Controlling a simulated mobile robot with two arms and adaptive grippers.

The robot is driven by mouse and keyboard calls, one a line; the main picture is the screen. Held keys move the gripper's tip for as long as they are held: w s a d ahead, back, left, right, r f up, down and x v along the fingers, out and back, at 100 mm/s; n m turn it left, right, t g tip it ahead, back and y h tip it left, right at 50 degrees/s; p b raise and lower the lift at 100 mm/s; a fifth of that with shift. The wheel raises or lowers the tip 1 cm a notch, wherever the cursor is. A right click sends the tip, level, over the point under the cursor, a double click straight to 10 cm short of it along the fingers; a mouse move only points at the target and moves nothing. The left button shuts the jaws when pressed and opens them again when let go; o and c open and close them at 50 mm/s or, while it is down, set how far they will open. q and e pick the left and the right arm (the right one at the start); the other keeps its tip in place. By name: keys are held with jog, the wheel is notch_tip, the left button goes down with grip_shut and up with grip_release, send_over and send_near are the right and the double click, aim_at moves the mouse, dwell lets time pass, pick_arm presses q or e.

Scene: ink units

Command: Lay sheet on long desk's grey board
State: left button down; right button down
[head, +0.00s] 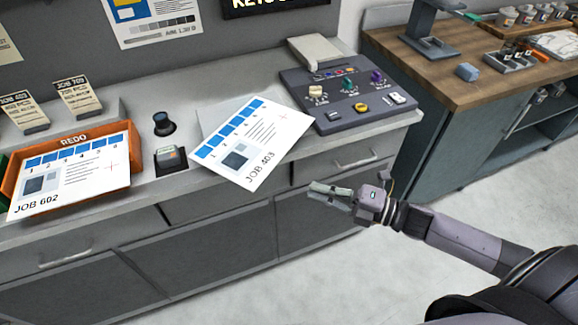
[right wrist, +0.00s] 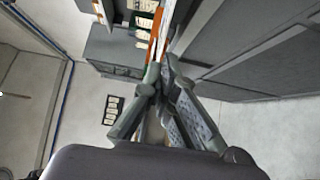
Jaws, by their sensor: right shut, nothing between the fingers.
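A printed sheet marked JOB 403 (head: 258,148) lies turned at an angle on the long desk (head: 200,206), over a pale grey board (head: 215,114). Only the board's back left part shows; the sheet hides the rest. The sheet's lower corner reaches the desk's front edge. A second sheet, JOB 602 (head: 75,170), lies over the orange REDO tray (head: 17,162) at the left. My right gripper (head: 318,190) is shut and empty, in front of the desk's drawers, right of the JOB 403 sheet and apart from it. Its fingers show closed in the right wrist view (right wrist: 163,75). My left gripper is out of view.
A dark console (head: 335,118) with knobs stands right of the sheet, close to its edge. A black knob (head: 164,124) and a small dark device (head: 171,160) stand between tray and sheet. A wood-topped bench (head: 440,72) stands at the right. Open floor lies in front.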

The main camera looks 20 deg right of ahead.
jog(key=w+a+p, duration=0.2)
jog(key=w+a, duration=0.2)
jog(key=w, duration=0.4)
jog(key=shift+w+a+p, duration=0.15)
jog(key=shift+a+p, duration=0.15)
jog(key=shift+a, duration=0.1)
